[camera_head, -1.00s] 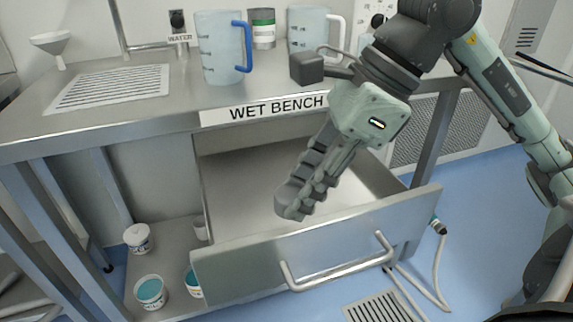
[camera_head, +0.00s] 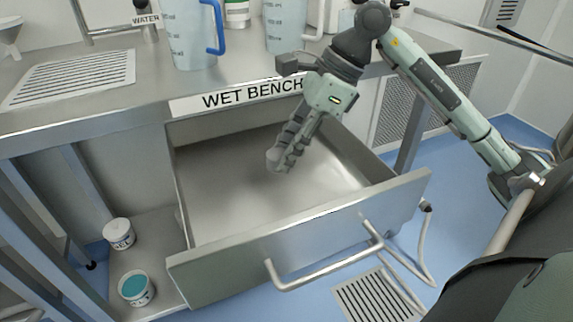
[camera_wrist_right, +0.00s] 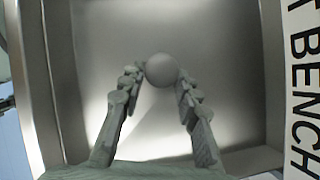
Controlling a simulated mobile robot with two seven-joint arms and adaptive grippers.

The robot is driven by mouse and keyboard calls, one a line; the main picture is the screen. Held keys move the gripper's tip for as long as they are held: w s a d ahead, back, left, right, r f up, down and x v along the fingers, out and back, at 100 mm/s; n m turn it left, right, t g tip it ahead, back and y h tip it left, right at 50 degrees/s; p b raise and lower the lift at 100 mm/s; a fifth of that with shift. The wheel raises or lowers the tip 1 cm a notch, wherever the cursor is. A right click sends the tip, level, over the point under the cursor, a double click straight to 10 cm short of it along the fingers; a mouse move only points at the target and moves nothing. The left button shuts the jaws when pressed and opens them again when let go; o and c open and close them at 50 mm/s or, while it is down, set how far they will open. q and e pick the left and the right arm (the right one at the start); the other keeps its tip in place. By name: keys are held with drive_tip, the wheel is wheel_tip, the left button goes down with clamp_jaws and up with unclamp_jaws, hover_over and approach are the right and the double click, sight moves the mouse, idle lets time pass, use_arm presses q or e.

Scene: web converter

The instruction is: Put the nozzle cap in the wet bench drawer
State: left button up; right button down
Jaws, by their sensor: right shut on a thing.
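The wet bench drawer (camera_head: 310,232) is pulled open below the "WET BENCH" label (camera_head: 253,93), and its inside looks empty. My right gripper (camera_head: 281,160) points down over the drawer's open space, inside its walls as seen from the head. In the right wrist view the two fingers (camera_wrist_right: 158,84) close on a small round grey thing, which I take as the nozzle cap (camera_wrist_right: 161,68). The drawer floor (camera_wrist_right: 225,70) lies behind it. The fingers hide the cap in the head view. My left gripper is not in view.
The bench top (camera_head: 110,105) above the drawer holds a blue-handled jug (camera_head: 190,38), a white-handled jug (camera_head: 285,28) and a drain grille (camera_head: 72,78). White tubs (camera_head: 119,234) stand on the lower shelf at left. The drawer handle (camera_head: 325,268) sticks out in front.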

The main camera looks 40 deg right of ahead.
sight(273, 189)
drive_tip(key=shift+f, duration=0.4)
wheel_tip(273, 189, down, 3)
drive_tip(key=shift+r, duration=0.2)
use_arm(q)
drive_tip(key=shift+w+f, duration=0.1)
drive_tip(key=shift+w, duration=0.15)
use_arm(e)
drive_tip(key=shift+w+d+f, duration=0.1)
drive_tip(key=shift+f, duration=0.25)
drive_tip(key=shift+f, duration=0.1)
drive_tip(key=shift+f, duration=0.1)
drive_tip(key=shift+b, duration=0.3)
drive_tip(key=c, duration=1.1)
unclamp_jaws()
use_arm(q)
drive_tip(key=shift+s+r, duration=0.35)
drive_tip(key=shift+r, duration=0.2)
